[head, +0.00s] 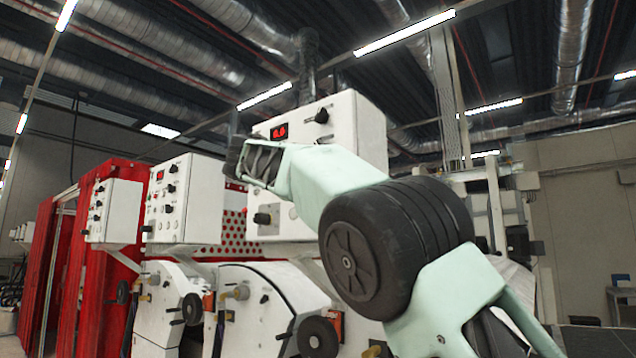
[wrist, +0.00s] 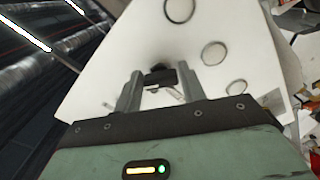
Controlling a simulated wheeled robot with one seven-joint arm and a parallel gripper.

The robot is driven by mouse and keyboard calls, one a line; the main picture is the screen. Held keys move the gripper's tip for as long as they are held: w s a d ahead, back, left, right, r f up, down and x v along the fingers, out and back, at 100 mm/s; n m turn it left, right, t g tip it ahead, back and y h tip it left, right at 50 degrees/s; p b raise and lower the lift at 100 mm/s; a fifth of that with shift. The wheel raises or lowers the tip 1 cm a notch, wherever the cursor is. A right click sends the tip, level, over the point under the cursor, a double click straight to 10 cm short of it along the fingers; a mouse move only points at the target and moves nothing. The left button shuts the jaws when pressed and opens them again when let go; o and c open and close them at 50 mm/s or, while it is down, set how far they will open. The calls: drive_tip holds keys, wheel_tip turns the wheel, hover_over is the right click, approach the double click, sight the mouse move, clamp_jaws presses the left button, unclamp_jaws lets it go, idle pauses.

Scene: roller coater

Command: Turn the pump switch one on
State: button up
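My gripper (wrist: 159,92) is at the white control box, and its two fingers are apart. A black knob-like switch (wrist: 160,75) on the white panel shows between the fingertips. I cannot tell whether the fingers touch it, and no label is readable to say whether it is pump switch one. In the head view my gripper (head: 249,161) is at the left front of the right-hand control box (head: 352,130), and my arm hides part of that box.
A lower white panel with a black knob (head: 262,218) sits under my forearm. More control boxes (head: 186,198) stand to the left, beside red curtains (head: 97,250). Handwheels (head: 318,337) are below. Several ringed round fittings (wrist: 213,53) show on the panel in the wrist view.

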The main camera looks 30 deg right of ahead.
drive_tip(key=o, duration=0.3)
drive_tip(key=b+v, duration=0.2)
drive_tip(key=v, duration=1.5)
drive_tip(key=shift+a, duration=0.25)
drive_tip(key=shift+s+f, duration=0.1)
